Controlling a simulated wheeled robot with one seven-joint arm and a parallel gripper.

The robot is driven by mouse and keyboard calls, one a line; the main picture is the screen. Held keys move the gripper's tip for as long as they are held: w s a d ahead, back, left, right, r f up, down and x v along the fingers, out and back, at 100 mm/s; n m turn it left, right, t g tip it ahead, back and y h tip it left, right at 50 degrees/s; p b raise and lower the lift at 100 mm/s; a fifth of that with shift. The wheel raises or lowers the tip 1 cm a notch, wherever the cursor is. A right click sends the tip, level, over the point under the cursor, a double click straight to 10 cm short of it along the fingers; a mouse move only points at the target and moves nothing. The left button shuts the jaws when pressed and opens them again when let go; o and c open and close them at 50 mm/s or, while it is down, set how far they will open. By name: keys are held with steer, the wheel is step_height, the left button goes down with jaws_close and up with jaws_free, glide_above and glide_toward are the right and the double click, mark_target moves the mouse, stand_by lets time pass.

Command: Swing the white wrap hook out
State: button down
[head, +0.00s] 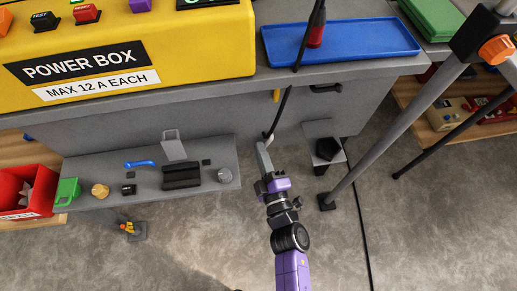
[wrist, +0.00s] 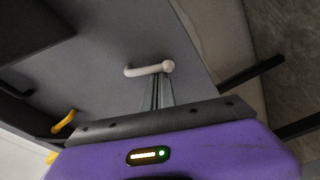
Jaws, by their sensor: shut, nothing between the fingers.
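The white wrap hook (wrist: 148,69) shows in the wrist view as a short rod with a round knob at its right end and an upturned left end, against the grey panel. In the head view only a small pale bit of the hook (head: 268,136) shows, just beyond my fingertips. My gripper (head: 261,148) is shut and empty, reaching up towards the panel below the bench top. In the wrist view the gripper's fingertips (wrist: 160,84) are right by the knob end of the hook; I cannot tell whether they touch it.
A yellow hook (wrist: 63,121) is on the same panel; it also shows in the head view (head: 276,95). A low grey shelf (head: 215,150) with small items is at left, a stand leg (head: 390,130) at right.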

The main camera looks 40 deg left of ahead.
steer(key=n, duration=0.3)
steer(key=w+d+f+n, duration=0.1)
steer(key=shift+w+n+g, duration=0.1)
steer(key=shift+n+g, duration=0.2)
steer(key=shift+n, duration=0.1)
steer(key=shift+d+f, duration=0.1)
steer(key=shift+d, duration=0.1)
stand_by(0.4)
